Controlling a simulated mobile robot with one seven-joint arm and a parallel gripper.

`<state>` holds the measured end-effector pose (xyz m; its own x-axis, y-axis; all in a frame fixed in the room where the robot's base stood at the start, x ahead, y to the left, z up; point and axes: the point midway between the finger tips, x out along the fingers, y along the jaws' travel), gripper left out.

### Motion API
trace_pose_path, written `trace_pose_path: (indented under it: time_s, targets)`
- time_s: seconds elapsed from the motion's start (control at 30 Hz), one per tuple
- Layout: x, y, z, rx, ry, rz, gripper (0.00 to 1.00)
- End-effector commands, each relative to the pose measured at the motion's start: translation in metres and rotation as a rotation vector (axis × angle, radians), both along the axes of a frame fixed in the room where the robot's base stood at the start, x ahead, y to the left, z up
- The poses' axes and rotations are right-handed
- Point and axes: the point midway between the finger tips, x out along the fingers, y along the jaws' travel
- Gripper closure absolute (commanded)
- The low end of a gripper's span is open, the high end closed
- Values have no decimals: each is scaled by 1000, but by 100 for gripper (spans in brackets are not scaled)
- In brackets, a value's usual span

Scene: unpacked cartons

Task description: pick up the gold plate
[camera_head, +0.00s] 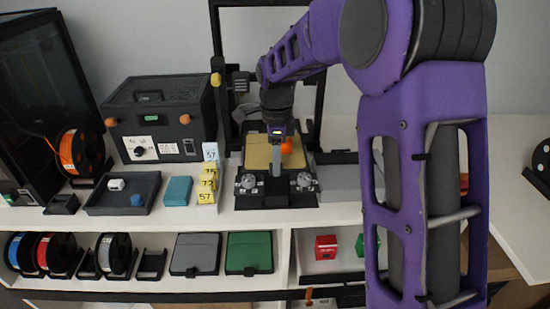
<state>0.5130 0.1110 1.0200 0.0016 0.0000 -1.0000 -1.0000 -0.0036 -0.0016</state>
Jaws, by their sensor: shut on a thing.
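The gold plate (256,152) lies flat on the bed of a black 3D printer at the back middle of the counter. My gripper (277,173) points down at the plate's front edge and is shut on it. My gripper and wrist cover part of the plate, and the fingertips' contact is too small to see clearly. A small orange thing (287,146) shows beside my gripper, over the plate.
The printer's black frame (217,85) rises around the plate. Left of it stand yellow number tags (207,184), a teal block (177,190), a dark tray (97,206) and a dark grey box (160,118). Spools and coloured boxes fill the lower shelf.

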Motion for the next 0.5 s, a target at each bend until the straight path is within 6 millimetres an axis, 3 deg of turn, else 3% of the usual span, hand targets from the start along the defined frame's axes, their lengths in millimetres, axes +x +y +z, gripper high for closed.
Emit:
trace_pose_path:
  time_s: [0.33,0.5]
  targets:
    - [1,0,5,0,-3,0,100]
    - [1,1,31,1,-6,2,100]
